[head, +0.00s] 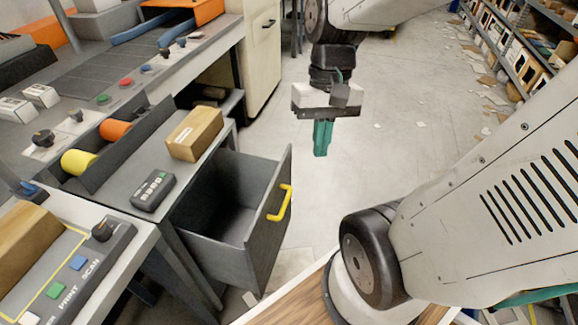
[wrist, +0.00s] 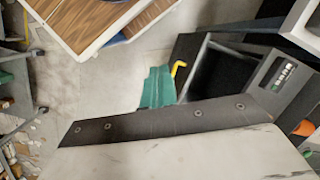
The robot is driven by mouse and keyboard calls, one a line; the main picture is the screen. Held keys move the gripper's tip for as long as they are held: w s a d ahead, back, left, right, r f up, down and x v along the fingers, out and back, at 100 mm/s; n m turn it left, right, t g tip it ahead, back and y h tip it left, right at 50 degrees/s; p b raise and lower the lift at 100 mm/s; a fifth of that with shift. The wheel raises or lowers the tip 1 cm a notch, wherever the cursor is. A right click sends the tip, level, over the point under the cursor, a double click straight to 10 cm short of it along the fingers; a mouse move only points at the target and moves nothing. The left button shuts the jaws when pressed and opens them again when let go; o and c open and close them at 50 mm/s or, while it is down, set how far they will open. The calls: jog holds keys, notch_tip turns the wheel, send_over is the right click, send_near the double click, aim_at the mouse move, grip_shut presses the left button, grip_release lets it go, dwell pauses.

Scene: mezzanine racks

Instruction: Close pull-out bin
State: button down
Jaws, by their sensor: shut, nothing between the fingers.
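The pull-out bin (head: 262,234) is a dark grey drawer with a yellow handle (head: 279,203) on its front panel. It stands pulled out from under the small grey bench, and its empty inside shows. My gripper (head: 322,138), with teal fingers, is shut and empty. In the head view it hangs to the right of the bin and higher in the picture, apart from the handle. In the wrist view the teal fingers (wrist: 157,88) point toward the bin (wrist: 215,75), with the yellow handle (wrist: 178,68) just to their right.
A cardboard box (head: 194,134) and a dark keypad device (head: 153,191) lie on the bench above the bin. A wood-topped surface (head: 290,300) is at the bottom. Open floor (head: 400,130) lies behind my gripper, with loaded shelves (head: 510,45) at far right.

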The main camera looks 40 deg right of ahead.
jog(key=w+d+f+m+t+y, duration=0.2)
jog(key=w+d+f+m+t, duration=0.4)
jog(key=d+f+m, duration=0.55)
jog(key=w+d+f+m+t+y, duration=0.1)
jog(key=w+d+f+m+t, duration=0.2)
jog(key=w+d+f+m, duration=0.75)
jog(key=w+a+f, duration=0.1)
jog(key=a+f, duration=0.2)
jog(key=w+a+f+m, duration=0.1)
jog(key=w+a+f, duration=0.1)
jog(key=a+f, duration=0.1)
jog(key=w+a+f+m, duration=0.1)
jog(key=a+f, duration=0.1)
jog(key=f, duration=0.2)
jog(key=shift+w+a+f, duration=0.3)
jog(key=shift+w+a, duration=0.05)
jog(key=shift+a, duration=0.05)
jog(key=shift+w+a, duration=0.25)
jog(key=shift+w, duration=0.15)
